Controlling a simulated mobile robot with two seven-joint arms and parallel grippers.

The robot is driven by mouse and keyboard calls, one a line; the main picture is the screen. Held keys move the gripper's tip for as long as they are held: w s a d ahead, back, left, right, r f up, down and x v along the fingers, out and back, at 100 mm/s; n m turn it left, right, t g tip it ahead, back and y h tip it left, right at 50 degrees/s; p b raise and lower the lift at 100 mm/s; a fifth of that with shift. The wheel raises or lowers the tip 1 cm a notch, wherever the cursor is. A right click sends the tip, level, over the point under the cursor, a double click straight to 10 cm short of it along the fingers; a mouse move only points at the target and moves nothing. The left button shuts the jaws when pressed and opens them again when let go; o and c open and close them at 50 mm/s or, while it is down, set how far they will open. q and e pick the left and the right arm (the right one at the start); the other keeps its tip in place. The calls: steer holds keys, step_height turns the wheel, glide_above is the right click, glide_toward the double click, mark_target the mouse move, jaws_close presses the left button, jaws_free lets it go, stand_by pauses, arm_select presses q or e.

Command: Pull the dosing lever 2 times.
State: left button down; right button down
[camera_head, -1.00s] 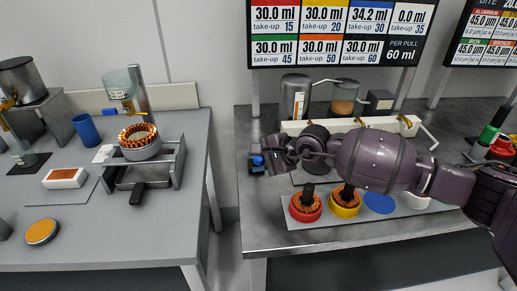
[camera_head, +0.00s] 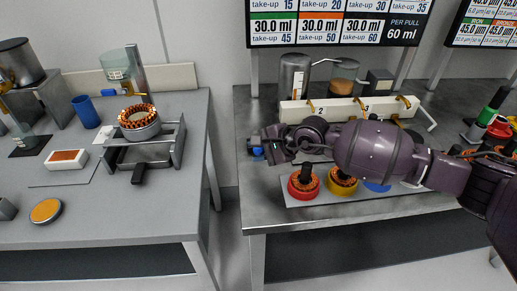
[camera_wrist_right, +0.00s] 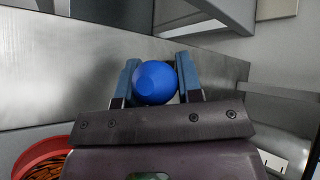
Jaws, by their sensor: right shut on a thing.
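A round blue knob (camera_wrist_right: 155,83) sits between the two fingers of my right gripper (camera_wrist_right: 158,84) in the right wrist view. I take it for the dosing lever's knob; its lever arm is hidden. My right gripper is shut on it. In the head view, my right gripper (camera_head: 255,147) is above the left part of the right table, with a bit of blue at its tips. The dosing unit with its white bar (camera_head: 322,110) and grey cylinder (camera_head: 294,76) stands behind my right arm. My left gripper is not in view.
On the right table, a red ring holder (camera_head: 303,184) and a yellow one (camera_head: 342,182) with copper windings stand below my right arm; a blue disc (camera_head: 377,187) is partly hidden. The left table holds a wound stator (camera_head: 137,117) in a metal frame. A gap separates the tables.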

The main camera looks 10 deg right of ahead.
steer(key=c, duration=0.8)
jaws_free()
steer(key=shift+f, duration=0.25)
steer(key=shift+d+r, duration=0.1)
steer(key=shift+r, duration=0.05)
steer(key=shift+s+d+r, duration=0.15)
steer(key=shift+r, duration=0.05)
steer(key=v, duration=1)
steer(key=shift+p, duration=0.4)
